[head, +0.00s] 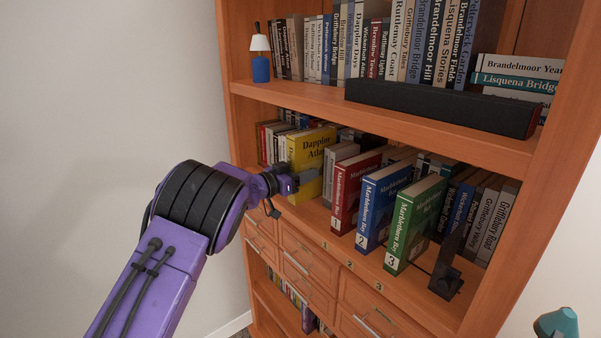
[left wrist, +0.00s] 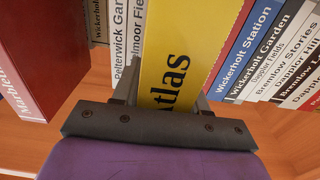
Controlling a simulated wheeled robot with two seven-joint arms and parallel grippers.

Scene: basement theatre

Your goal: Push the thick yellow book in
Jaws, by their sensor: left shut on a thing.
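The thick yellow book (head: 312,146), titled "Dapplor Atlas", stands on the middle shelf and juts out past the books around it. My left gripper (head: 306,178) is at the lower part of its front side. In the left wrist view, the yellow book (left wrist: 172,60) lies between the two fingers of my left gripper (left wrist: 165,95), which is shut on it. The fingers hide part of the book. My right gripper does not show.
Red (head: 350,190), blue (head: 377,207) and green (head: 411,224) books stand further right, also jutting out. A black bookend (head: 446,270) is beyond them. Above, a dark bar (head: 440,104) lies along the upper shelf. Drawers (head: 308,262) are below; the wall at left is clear.

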